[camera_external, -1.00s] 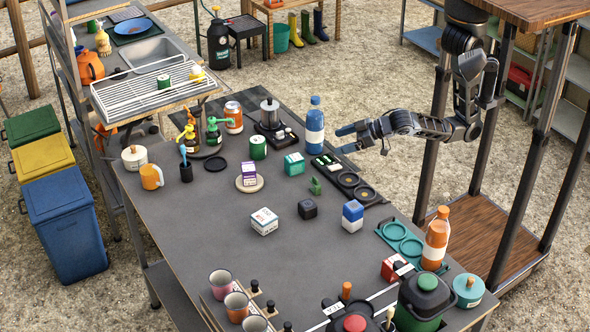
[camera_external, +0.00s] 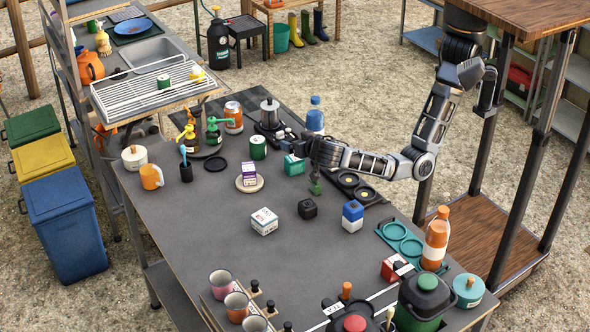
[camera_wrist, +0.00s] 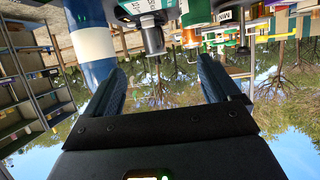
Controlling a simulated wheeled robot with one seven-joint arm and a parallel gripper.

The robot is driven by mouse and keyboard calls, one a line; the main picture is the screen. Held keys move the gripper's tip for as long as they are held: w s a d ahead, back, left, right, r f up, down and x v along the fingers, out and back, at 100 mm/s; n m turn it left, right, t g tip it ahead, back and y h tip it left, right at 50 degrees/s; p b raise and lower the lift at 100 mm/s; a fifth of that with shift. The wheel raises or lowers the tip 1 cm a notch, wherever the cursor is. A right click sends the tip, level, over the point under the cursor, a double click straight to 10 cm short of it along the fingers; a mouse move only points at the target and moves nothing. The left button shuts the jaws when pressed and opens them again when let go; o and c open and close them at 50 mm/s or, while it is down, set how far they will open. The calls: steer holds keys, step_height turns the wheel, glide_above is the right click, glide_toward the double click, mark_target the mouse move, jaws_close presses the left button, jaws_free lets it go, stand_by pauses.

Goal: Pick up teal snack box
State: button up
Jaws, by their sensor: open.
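The teal snack box (camera_external: 294,166) stands upright on the dark table, left of the stove-like black tray. My gripper (camera_external: 291,141) is open and empty, pointing left just above and behind the box in the external view. The gripper and wrist are close to the box's top; whether they touch it I cannot tell. In the wrist view my two fingers (camera_wrist: 163,80) are spread with nothing between them. A teal patch shows at that view's top edge, but I cannot tell if it is the box.
A blue bottle (camera_external: 315,118) stands close behind my wrist and shows at the left of the wrist view (camera_wrist: 92,40). A moka pot (camera_external: 270,113) and green can (camera_external: 258,147) stand to the left. A small cactus (camera_external: 315,187) is near the box's front right.

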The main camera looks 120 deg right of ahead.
mark_target(294, 158)
steer(key=shift+w+a+f, duration=0.1)
steer(key=shift+f, duration=1.7)
step_height(294, 158, down, 3)
steer(key=shift+f, duration=0.2)
steer(key=shift+p+x, duration=0.6)
steer(key=shift+x, duration=0.9)
steer(key=c, duration=1.1)
